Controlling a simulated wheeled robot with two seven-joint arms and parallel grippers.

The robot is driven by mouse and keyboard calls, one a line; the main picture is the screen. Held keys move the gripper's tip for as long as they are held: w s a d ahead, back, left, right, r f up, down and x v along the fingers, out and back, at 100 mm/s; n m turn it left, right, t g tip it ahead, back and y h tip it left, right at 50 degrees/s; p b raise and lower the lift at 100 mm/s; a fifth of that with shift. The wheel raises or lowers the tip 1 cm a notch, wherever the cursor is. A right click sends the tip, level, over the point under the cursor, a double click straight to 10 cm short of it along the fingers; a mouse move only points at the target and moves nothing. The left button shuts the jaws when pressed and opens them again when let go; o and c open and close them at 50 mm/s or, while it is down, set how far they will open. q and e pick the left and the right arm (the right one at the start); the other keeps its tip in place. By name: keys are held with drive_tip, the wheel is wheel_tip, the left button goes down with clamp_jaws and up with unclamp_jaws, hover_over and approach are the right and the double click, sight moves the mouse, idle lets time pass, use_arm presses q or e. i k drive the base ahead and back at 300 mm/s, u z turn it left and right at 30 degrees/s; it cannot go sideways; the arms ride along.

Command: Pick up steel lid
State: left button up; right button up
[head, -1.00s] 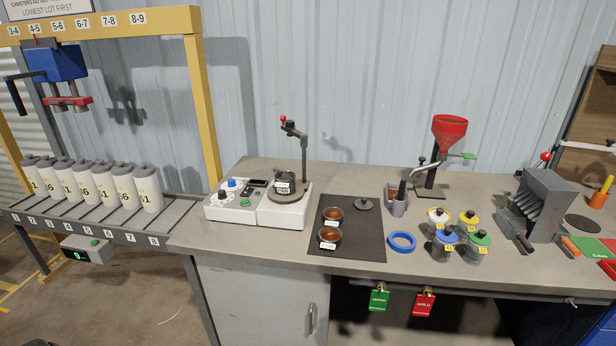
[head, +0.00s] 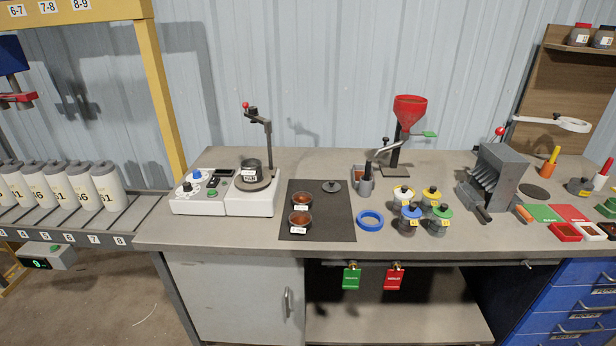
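A small round grey lid with a knob, which looks like the steel lid (head: 331,187), lies on the dark mat (head: 322,229) near its upper right corner. Two brown bowls with white tags, an upper one (head: 302,200) and a lower one (head: 300,221), sit on the same mat to its left and below. Neither of my grippers shows in the head view. Nothing covers the lid.
A white machine (head: 224,197) with a dark pan stands left of the mat. A blue ring (head: 370,221), several lidded jars (head: 438,221) and a red funnel stand (head: 409,112) are to the right. The front strip of the bench is clear.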

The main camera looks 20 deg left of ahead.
sight(330, 187)
drive_tip(key=z, duration=1.2)
drive_tip(key=i, duration=1.9)
drive_tip(key=u, duration=2.1)
